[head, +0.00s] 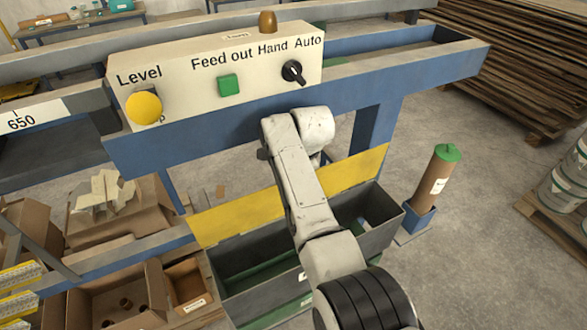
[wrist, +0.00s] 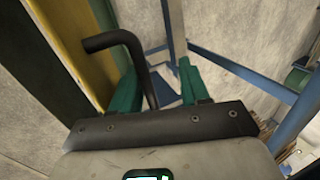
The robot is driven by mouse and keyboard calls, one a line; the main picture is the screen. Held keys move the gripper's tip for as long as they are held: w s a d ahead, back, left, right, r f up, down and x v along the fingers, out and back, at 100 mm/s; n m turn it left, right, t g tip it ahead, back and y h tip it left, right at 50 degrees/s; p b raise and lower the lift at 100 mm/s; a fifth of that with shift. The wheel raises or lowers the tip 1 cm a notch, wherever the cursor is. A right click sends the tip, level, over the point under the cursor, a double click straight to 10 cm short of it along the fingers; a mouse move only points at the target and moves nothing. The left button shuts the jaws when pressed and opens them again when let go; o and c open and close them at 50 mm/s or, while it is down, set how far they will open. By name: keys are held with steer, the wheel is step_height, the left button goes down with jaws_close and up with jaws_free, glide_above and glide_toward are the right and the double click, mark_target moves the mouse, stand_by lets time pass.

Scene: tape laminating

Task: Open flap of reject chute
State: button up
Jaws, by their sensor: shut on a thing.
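The yellow flap (head: 235,215) of the reject chute is a long panel along the back upper edge of a grey, open-topped box (head: 375,235). My arm crosses in front of its middle. In the wrist view the yellow flap (wrist: 75,40) stands along the left side. A black bent handle (wrist: 143,68) rises between the green fingers of my gripper (wrist: 157,72). My gripper is shut on this handle. The fingers are hidden behind my arm in the head view. How far the flap is tilted is hard to tell.
A control box (head: 215,75) with a yellow button, green button and black switch sits on the blue frame (head: 220,133) above. Cardboard boxes (head: 120,295) stand at lower left. A brown roll with a green cap (head: 436,178) stands at right.

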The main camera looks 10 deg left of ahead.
steer(key=shift+s+a+f, duration=0.1)
steer(key=shift+f, duration=0.6)
steer(key=s+d+r, duration=0.2)
steer(key=s+d, duration=0.5)
steer(key=s, duration=0.3)
steer(key=shift+r+b, duration=0.25)
steer(key=shift+b, duration=0.15)
steer(key=shift+s, duration=0.1)
